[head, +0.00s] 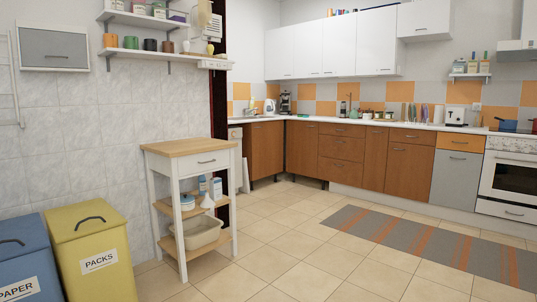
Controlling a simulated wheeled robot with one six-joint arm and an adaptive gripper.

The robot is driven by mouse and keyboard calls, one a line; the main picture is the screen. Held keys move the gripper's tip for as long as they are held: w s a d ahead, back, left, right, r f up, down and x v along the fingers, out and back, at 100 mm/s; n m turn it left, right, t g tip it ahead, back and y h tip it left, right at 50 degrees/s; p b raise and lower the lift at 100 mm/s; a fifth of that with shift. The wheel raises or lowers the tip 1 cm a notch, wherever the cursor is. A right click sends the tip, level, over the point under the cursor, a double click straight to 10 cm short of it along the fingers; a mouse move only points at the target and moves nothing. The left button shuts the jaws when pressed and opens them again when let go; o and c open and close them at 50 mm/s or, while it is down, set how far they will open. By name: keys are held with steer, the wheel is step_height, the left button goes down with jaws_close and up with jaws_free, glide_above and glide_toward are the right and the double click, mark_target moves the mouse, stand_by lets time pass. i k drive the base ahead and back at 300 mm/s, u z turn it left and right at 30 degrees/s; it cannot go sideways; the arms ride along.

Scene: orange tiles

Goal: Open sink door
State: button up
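The sink area (257,115) is in the far back corner of the kitchen, with a tap above the white countertop. Below it is a brown wooden cabinet door (266,149), which looks closed. It is far away and small, and its handle is hard to make out. The white trolley with a wooden top (190,148) stands nearer to me, left of the cabinet. My gripper is not in view.
A blue bin (22,250) and a yellow bin (88,222) stand at the lower left. A grey and orange striped rug (400,235) lies along the right-hand cabinets. Tiled floor (270,235) is clear between the trolley and the rug.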

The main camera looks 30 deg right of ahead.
mark_target(266, 136)
steer(key=z, duration=0.5)
steer(key=k, duration=0.6)
steer(key=z, duration=0.5)
steer(key=i, duration=1.9)
steer(key=u, duration=0.3)
steer(key=i, duration=4.85)
steer(key=z, duration=0.2)
steer(key=i, duration=1.6)
steer(key=z, duration=0.1)
